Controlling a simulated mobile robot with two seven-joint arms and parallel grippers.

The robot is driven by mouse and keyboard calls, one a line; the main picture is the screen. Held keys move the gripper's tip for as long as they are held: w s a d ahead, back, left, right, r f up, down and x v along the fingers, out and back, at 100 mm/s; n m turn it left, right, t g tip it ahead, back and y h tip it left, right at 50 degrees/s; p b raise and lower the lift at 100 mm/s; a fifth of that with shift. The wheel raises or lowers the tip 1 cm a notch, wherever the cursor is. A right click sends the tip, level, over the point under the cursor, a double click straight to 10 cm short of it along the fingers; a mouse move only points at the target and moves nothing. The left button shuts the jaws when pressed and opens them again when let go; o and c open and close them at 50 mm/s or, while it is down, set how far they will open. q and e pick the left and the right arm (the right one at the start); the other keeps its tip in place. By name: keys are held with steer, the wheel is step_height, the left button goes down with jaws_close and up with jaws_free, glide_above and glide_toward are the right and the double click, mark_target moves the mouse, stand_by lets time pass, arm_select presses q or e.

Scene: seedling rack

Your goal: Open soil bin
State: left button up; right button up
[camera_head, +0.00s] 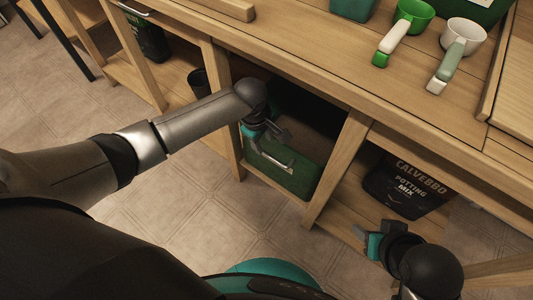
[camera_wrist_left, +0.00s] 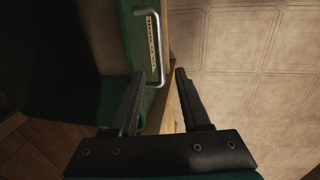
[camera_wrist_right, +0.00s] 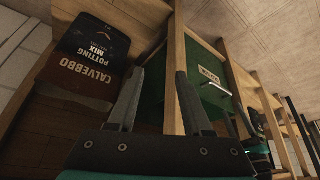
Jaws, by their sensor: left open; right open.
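The green soil bin (camera_head: 301,180) sits in a bench compartment, with a silver bar handle (camera_head: 272,160) on its front. A dark opening shows behind the front panel. My left gripper (camera_head: 283,133) is open and empty, just above the handle. In the left wrist view the handle (camera_wrist_left: 159,60) lies ahead of the fingertips, outside the jaws; one finger overlaps the green front (camera_wrist_left: 134,45). Contact with the bin cannot be told. My right gripper (camera_head: 368,240) is open and empty in front of the neighbouring compartment. The right wrist view also shows the bin (camera_wrist_right: 205,93) with a white label.
A dark potting mix bag (camera_head: 405,188) stands on the lower shelf at right. Wooden posts (camera_head: 337,168) flank the bin compartment. The benchtop holds a green scoop (camera_head: 404,30) and a white scoop (camera_head: 457,48). The tiled floor (camera_head: 240,225) before the bin is clear.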

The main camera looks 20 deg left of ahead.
mark_target(267, 155)
arm_select(q)
steer(key=f, duration=0.1)
steer(key=f+b, duration=0.2)
steer(key=f, duration=0.1)
steer(key=shift+w+d, duration=0.1)
steer(key=shift+w, duration=0.2)
steer(key=shift+w+f+b, duration=0.1)
steer(key=shift+f+b, duration=0.25)
steer(key=shift+f, duration=0.2)
steer(key=shift+w+d+f+b, duration=0.1)
steer(key=shift+w+f+b, duration=0.05)
steer(key=shift+f+b, duration=0.5)
steer(key=shift+w+f, duration=0.1)
steer(key=shift+f, duration=0.5)
arm_select(e)
steer(key=w+a+r+t+y, duration=0.2)
steer(key=w+a+t+y, duration=0.2)
steer(key=a+t, duration=0.4)
steer(key=shift+w+a, duration=0.4)
steer(key=shift+w, duration=0.05)
steer(key=shift+r, duration=0.1)
arm_select(q)
steer(key=shift+c, duration=0.4)
jaws_close()
